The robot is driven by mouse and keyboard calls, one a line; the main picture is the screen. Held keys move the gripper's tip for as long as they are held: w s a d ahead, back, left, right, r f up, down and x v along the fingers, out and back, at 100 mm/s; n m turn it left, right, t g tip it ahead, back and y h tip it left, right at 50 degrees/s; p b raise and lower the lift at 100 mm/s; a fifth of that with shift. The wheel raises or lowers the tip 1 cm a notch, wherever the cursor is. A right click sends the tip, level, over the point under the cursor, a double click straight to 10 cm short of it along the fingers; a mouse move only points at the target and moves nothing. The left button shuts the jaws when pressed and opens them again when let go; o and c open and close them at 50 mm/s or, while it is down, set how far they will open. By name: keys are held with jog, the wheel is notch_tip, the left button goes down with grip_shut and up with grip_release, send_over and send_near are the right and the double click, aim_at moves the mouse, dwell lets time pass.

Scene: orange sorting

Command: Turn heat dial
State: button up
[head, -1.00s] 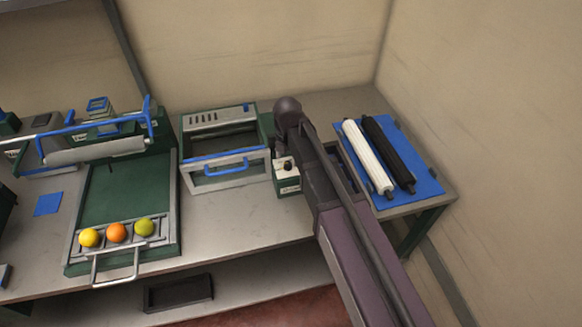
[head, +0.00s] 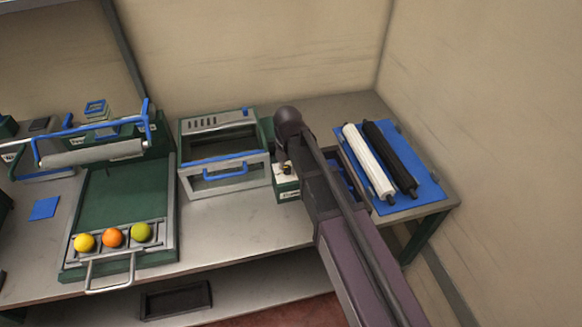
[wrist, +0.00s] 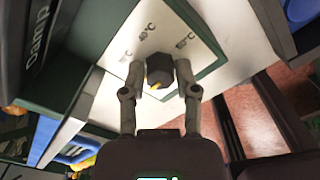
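The heat dial (wrist: 158,70) is a dark, faceted knob with a yellow pointer on its near side. It sits on a white panel (wrist: 108,98) with a green border and printed °C marks around the knob. My gripper (wrist: 159,68) has one finger on each side of the dial. The left finger looks very close to it, and a narrow gap shows at the right; contact is unclear. In the head view the small green and white dial box (head: 287,188) stands beside the oven.
The oven (head: 226,177) with a blue handle stands left of the box. A green press (head: 120,200) holds a yellow, an orange and a green fruit in its front rack. A blue mat (head: 418,190) with white and black rollers lies to the right. Bare table shows in front.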

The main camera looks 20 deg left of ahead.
jog(key=shift+d, duration=0.25)
grip_shut()
jog(key=shift+a, duration=0.2)
